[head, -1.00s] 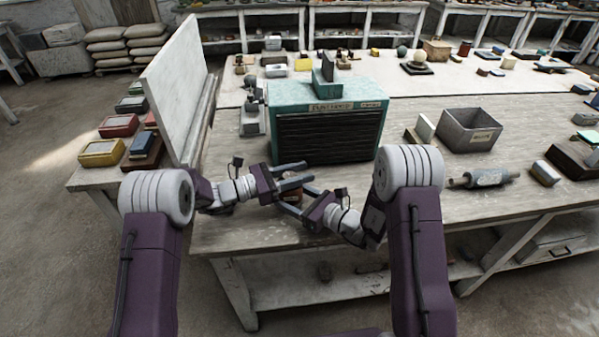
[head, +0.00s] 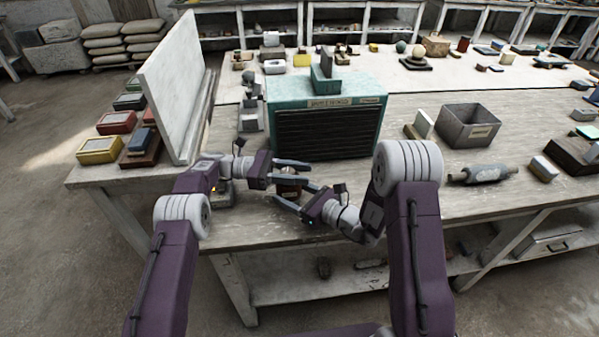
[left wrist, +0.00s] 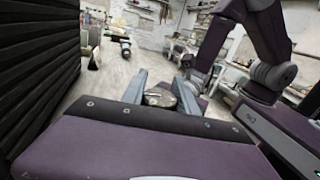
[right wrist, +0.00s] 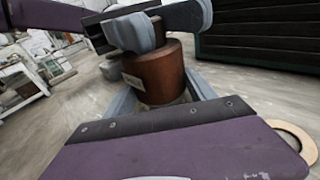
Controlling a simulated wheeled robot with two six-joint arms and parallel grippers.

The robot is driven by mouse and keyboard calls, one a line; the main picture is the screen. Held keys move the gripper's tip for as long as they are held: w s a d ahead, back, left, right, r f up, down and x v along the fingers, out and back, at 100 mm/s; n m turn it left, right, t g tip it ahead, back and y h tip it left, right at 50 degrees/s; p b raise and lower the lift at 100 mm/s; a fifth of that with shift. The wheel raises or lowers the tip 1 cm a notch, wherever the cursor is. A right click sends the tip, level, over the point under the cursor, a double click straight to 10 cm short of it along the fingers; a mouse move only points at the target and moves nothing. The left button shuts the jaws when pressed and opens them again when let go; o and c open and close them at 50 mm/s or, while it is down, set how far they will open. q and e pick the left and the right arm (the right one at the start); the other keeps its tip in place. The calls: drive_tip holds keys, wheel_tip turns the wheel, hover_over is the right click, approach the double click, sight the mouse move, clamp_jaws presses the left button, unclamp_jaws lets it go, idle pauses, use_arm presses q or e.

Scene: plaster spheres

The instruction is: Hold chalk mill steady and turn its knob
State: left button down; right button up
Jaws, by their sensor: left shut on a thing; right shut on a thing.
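The chalk mill (right wrist: 154,72) is a brown cylinder with a small pale label, upright on the table in the right wrist view. In the head view it is small and partly covered by the grippers (head: 289,190). My right gripper (right wrist: 162,98) is shut around the mill's body, one finger on each side. My left gripper (head: 306,173) lies level across the mill's top, shut on the knob. In the left wrist view a round, pale brown top (left wrist: 160,97) sits between the left fingers. The left fingers hide most of the knob in the right wrist view.
A teal cabinet (head: 283,88) with a dark slatted front stands close behind the mill. A grey metal box (head: 468,131) and a rolling-pin-like cylinder (head: 482,174) lie to the right. An upright white board (head: 178,88) stands at left. The table front (head: 268,225) near the mill is clear.

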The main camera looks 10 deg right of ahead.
idle(0.3)
use_arm(q)
drive_tip(key=c, duration=0.9)
unclamp_jaws()
wheel_tip(320, 180, up, 10)
drive_tip(key=shift+r, duration=0.1)
use_arm(e)
drive_tip(key=o, duration=1.5)
